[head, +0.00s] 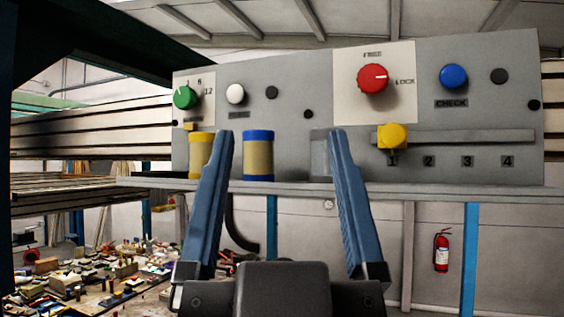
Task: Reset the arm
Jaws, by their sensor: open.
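My gripper (281,140) is open and empty in the head view, with two blue fingers spread apart and pointing up toward the panel. A grey control panel (310,100) stands in front of it. Between the fingers, farther back, a tan cylinder with blue bands (258,157) stands on the panel's ledge. A yellow-banded cylinder (200,152) is partly hidden by the left finger. A grey cylinder (320,155) is partly hidden by the right finger. I cannot tell whether the fingers touch these two.
The panel carries a green knob (184,97), a white button (235,94), a red knob (372,78) with its mark toward LOCK, a blue button (453,76) and a yellow slider (392,137) above 1. A narrow ledge (450,189) runs below. A cluttered table (120,285) lies lower left.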

